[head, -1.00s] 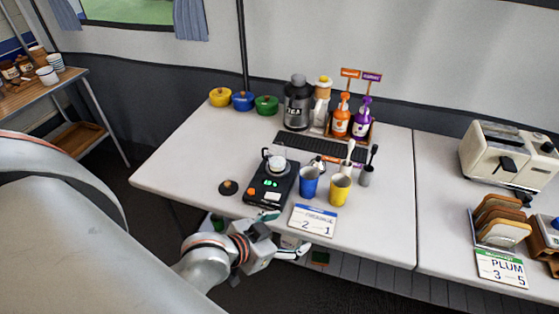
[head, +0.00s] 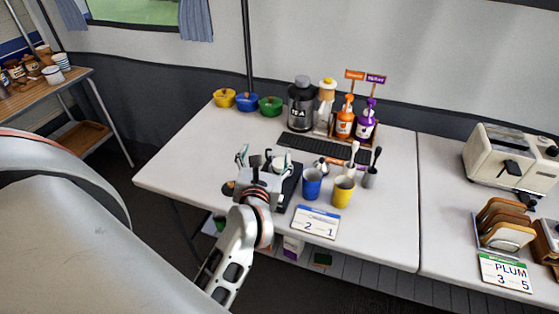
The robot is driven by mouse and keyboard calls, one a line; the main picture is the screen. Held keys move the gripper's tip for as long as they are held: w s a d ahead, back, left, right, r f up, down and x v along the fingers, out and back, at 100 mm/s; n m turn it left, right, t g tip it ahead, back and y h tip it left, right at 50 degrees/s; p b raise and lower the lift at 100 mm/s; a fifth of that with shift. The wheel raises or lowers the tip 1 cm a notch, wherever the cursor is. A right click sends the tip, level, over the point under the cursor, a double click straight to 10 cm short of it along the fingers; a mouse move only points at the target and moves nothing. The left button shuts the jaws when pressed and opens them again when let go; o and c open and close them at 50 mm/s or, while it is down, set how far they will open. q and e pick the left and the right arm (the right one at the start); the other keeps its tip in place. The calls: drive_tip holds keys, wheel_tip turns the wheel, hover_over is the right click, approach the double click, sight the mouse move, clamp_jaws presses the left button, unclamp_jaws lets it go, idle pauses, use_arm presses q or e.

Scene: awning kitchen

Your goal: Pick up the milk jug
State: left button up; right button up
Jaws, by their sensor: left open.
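A small pale jug (head: 280,163), which I take for the milk jug, stands upright on a black scale (head: 290,186) on the white table. My left gripper (head: 256,154) is open over the table, just left of the jug and in front of the scale's left side. It hides much of the scale and part of the jug. I cannot tell whether a finger touches the jug. My right gripper is not in view.
A blue cup (head: 312,184) and a yellow cup (head: 342,191) stand right of the scale. A number card (head: 316,222) lies at the front edge. Colored pots (head: 246,102), a tea canister (head: 301,102) and pump bottles (head: 344,122) stand behind. The table's left part is clear.

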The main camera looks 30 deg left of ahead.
sight(276, 164)
use_arm(q)
drive_tip(key=f, duration=0.1)
drive_tip(key=d+f+n+g+h, duration=0.1)
drive_tip(key=f, duration=0.1)
drive_tip(key=d+f+n, duration=0.1)
drive_tip(key=shift+w+f+g+h, duration=0.15)
drive_tip(key=shift+f+g+h, duration=0.15)
drive_tip(key=shift+f, duration=0.05)
drive_tip(key=x, duration=0.7)
drive_tip(key=shift+w+f, duration=0.2)
drive_tip(key=shift+f, duration=0.1)
drive_tip(key=c, duration=1.4)
